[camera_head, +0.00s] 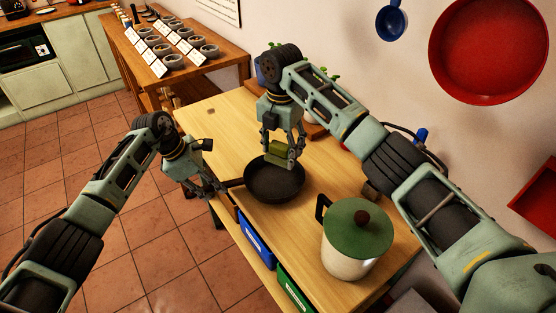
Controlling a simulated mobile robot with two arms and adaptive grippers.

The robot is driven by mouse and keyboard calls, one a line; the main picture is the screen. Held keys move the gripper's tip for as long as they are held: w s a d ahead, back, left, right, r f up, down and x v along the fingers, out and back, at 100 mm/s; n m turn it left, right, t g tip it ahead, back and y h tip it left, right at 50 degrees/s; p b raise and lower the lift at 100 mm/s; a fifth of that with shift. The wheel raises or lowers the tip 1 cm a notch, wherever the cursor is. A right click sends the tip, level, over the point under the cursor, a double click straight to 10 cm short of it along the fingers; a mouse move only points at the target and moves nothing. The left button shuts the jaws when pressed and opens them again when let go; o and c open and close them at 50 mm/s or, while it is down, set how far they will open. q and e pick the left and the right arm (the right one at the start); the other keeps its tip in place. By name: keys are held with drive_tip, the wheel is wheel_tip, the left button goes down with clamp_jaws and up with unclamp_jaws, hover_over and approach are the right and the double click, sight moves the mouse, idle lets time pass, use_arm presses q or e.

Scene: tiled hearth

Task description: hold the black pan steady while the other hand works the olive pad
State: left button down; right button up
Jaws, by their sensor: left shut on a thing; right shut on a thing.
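The black pan (268,186) sits on the wooden table, with its handle pointing left toward the table's edge. My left gripper (219,190) is shut on the pan's handle at the left. The olive pad (279,158) is a small greenish block at the far side of the pan, over its inside. My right gripper (286,160) comes down from above and is shut on the pad. Whether the pad touches the pan's inner surface cannot be told from this angle.
A cream pot with a green lid (358,228) stands right of the pan on the table (226,126). The table's far left is mostly clear.

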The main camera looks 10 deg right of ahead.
use_arm(q)
drive_tip(key=c, duration=1.5)
unclamp_jaws()
drive_tip(key=shift+c, duration=0.2)
